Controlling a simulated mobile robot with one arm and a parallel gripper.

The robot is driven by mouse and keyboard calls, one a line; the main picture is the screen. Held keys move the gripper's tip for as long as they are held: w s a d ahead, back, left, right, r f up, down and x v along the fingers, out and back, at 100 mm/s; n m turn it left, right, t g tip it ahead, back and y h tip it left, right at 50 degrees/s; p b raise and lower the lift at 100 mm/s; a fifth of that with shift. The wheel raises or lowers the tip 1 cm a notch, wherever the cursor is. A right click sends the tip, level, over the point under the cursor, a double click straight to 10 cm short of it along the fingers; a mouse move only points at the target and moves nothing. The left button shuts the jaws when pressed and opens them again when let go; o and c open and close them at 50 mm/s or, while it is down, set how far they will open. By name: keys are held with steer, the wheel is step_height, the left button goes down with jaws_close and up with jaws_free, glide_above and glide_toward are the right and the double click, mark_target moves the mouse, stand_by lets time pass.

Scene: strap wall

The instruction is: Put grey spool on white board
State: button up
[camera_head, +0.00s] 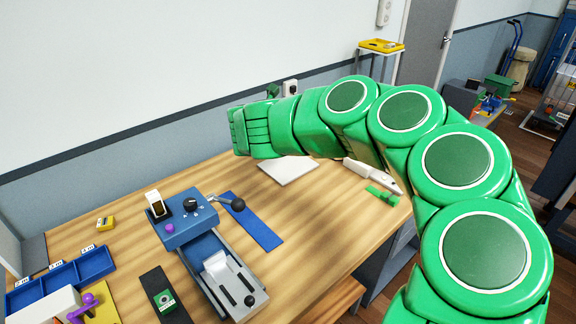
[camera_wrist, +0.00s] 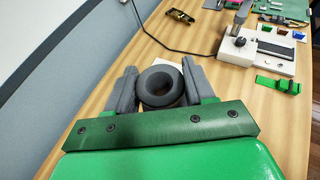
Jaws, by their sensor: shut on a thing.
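The grey spool (camera_wrist: 162,86) is a thick dark ring, seen between the two grey fingers of my gripper (camera_wrist: 161,84) in the wrist view. The fingers are shut on its sides. The white board (camera_head: 288,169) is a flat pale plate on the wooden table, partly covered by my arm in the head view. In the wrist view a small part of the white board (camera_wrist: 168,65) shows behind the spool. I cannot tell whether the spool touches the board. In the head view the spool and fingertips are hidden behind my green arm.
A white device (camera_wrist: 258,48) and a green block (camera_wrist: 278,84) stand to the right in the wrist view. A black cable (camera_wrist: 150,32) runs near the wall. In the head view, a blue lever device (camera_head: 190,220), blue strip (camera_head: 252,222) and blue bins (camera_head: 60,282) are on the left.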

steer(key=w+d+m+h, duration=0.1)
steer(key=w+d, duration=0.2)
steer(key=d, duration=0.2)
glide_above(288, 164)
steer(key=shift+s+d+f, duration=0.1)
steer(key=shift+f, duration=9.9)
steer(key=shift+f, duration=0.1)
steer(key=shift+w+f, duration=0.15)
steer(key=shift+w, duration=0.05)
steer(key=shift+f, duration=1.55)
